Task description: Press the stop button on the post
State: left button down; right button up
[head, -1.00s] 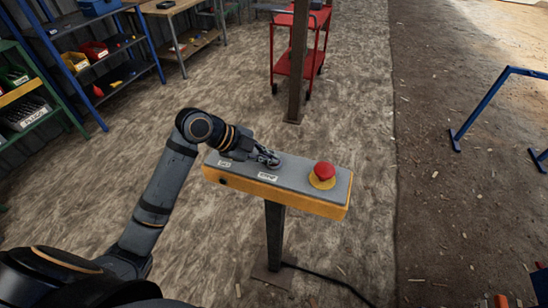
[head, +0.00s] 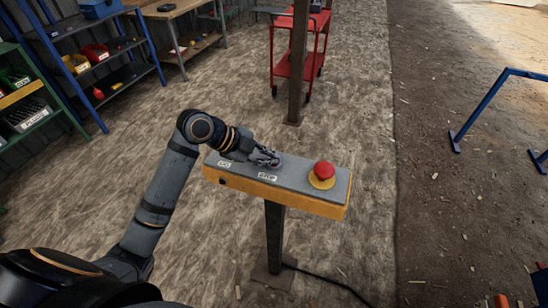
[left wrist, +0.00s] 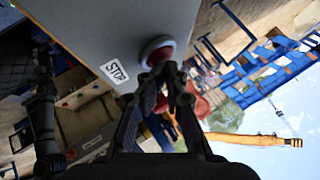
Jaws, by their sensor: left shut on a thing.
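The control box (head: 300,186) has a grey top and yellow sides and sits on a dark post (head: 274,235). A STOP label (head: 267,177) is on its top. In the left wrist view, a round red stop button (left wrist: 157,48) in a grey ring sits beside the STOP label (left wrist: 115,71). My left gripper (head: 270,160) is over the box top behind that label and hides the button in the head view. In the wrist view its fingertips (left wrist: 160,70) are together at the button's edge, overlapping it. How far the button is pressed cannot be told. My right gripper is not in view.
A red mushroom button (head: 323,170) on a yellow base stands at the box's right end. Another label (head: 224,163) is at the left end. A wooden pole (head: 297,65) and red trolley (head: 290,68) stand behind. A cable lies right of the post foot.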

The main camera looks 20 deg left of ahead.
pick_arm(q)
jog(key=shift+w+a+f, duration=0.15)
jog(key=shift+f, duration=0.1)
jog(key=r+p, duration=0.1)
jog(key=r, duration=0.1)
jog(key=r+p, duration=0.4)
jog(key=shift+w, duration=0.25)
jog(key=shift+r, duration=0.25)
jog(key=shift+f, duration=0.15)
